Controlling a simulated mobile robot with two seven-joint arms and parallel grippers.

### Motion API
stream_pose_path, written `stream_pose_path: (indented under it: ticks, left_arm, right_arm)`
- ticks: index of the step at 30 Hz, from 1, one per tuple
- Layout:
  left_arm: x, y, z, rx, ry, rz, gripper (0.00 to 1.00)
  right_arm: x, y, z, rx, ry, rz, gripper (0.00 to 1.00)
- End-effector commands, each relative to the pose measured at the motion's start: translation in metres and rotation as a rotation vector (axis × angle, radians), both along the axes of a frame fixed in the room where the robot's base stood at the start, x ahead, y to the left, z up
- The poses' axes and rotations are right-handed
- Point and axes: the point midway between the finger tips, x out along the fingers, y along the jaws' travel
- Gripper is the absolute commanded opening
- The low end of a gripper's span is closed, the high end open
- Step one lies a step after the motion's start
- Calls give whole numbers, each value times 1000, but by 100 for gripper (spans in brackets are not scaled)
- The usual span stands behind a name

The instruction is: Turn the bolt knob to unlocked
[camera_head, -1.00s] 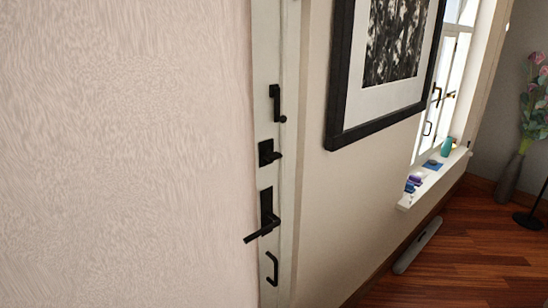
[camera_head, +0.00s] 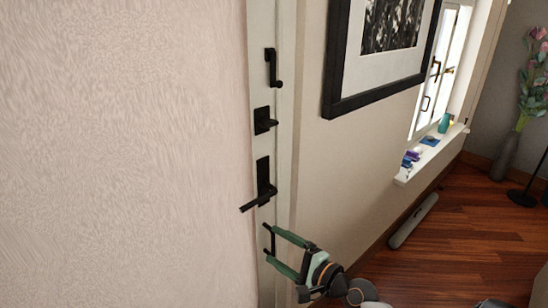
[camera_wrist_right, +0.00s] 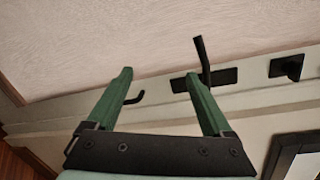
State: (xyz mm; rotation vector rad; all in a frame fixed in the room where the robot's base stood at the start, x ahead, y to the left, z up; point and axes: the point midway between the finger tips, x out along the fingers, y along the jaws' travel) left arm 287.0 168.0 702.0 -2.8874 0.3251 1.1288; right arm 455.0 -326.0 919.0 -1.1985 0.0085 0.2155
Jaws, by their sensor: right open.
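The bolt knob (camera_head: 264,121) is a small black thumb-turn on a square plate, on the narrow pale door panel. It shows in the right wrist view (camera_wrist_right: 287,67) at the far right, outside the fingers. Below it in the head view is a black lever handle (camera_head: 262,188), then a black pull handle (camera_head: 271,240). My right gripper (camera_head: 269,246), with green fingers, is open and empty by the pull handle, well below the knob. In the right wrist view the lever handle (camera_wrist_right: 203,58) is near the right fingertip. My left gripper is out of view.
A black latch (camera_head: 272,68) sits above the knob. A framed picture (camera_head: 334,75) hangs right of the door. A windowsill (camera_head: 404,178) with small items juts out farther right.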

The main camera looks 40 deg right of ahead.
Motion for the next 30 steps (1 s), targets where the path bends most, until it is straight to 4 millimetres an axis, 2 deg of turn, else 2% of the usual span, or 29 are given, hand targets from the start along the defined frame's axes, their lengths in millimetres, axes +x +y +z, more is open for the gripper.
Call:
stream_pose_path:
  ticks: [1, 6, 9, 12, 15, 20, 23, 30]
  left_arm:
    - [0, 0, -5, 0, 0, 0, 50]
    - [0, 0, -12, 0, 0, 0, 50]
    - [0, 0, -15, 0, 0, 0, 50]
    - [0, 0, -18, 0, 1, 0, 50]
    - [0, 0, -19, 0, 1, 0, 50]
    - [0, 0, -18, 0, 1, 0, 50]
    - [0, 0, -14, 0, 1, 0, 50]
    - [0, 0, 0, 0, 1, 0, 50]
  right_arm:
    - [8, -12, 21, 130, -41, -21, 85]
    - [20, -48, 94, 598, -159, -32, 85]
    - [20, -65, 133, 845, -220, -2, 85]
    - [17, -78, 164, 1038, -261, 40, 85]
    - [14, -86, 184, 1164, -285, 77, 85]
    - [15, -91, 198, 1242, -298, 102, 85]
    - [24, -90, 204, 1245, -298, 105, 85]
    - [64, -87, 222, 1242, -298, 103, 85]
